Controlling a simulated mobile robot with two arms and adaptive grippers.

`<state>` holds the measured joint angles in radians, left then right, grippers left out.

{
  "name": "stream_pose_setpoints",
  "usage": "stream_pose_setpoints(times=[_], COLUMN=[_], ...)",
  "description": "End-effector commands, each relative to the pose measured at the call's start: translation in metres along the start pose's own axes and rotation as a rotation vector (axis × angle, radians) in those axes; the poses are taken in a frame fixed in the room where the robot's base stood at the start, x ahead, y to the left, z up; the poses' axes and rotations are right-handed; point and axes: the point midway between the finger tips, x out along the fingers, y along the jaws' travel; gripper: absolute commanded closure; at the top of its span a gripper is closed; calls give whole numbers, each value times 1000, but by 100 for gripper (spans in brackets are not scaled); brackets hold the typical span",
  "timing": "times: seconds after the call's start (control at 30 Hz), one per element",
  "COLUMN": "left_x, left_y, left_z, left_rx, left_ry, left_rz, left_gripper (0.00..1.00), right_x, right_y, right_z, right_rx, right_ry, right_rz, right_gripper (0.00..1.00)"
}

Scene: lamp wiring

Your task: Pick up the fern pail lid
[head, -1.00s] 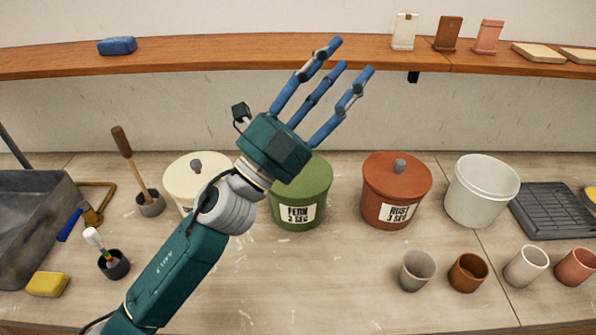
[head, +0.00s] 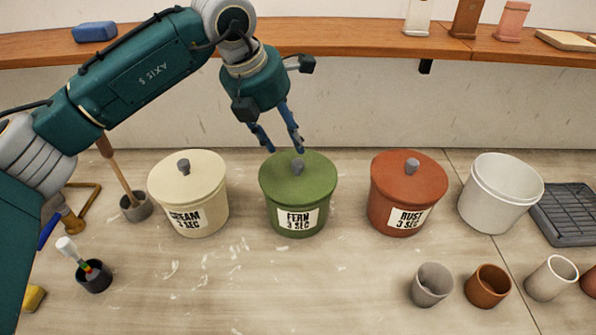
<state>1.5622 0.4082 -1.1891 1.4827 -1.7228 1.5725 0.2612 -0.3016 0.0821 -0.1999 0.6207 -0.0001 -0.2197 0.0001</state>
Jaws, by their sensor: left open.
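The fern pail (head: 272,217) is green with a label reading "FERN 3 SEC" and stands in the middle of the bench. Its green lid (head: 318,180) is on it, with a grey knob (head: 297,167) on top. My left gripper (head: 285,150) points down just above and behind the lid, with its blue fingers spread open and nothing between them. The fingertips are close to the knob; whether they touch the lid I cannot tell. My right gripper is not in view.
A lidded cream pail (head: 212,210) stands to the left and a lidded rust pail (head: 385,205) to the right. A white bucket (head: 500,195) is further right. Small cups (head: 432,285) stand at the front right. A wooden shelf (head: 350,45) runs behind. The front middle bench is clear.

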Motion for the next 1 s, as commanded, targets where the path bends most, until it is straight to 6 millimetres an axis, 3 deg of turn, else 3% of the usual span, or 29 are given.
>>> stream_pose_setpoints(times=[0.37, 0.6, 0.87, 1.0], left_x=[35, 69, 74, 74], left_y=[-7, -10, -10, -10], left_z=[-2, -5, -6, -6], left_rx=[3, 1, 2, 2], left_ry=[1, -2, -4, -4], left_rz=[-5, -5, -4, -4], left_gripper=[55, 55, 55, 79], right_x=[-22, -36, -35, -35], right_y=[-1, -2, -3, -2], right_z=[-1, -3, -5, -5], right_rx=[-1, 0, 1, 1], right_ry=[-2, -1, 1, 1], right_rz=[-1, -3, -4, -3], right_gripper=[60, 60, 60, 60])
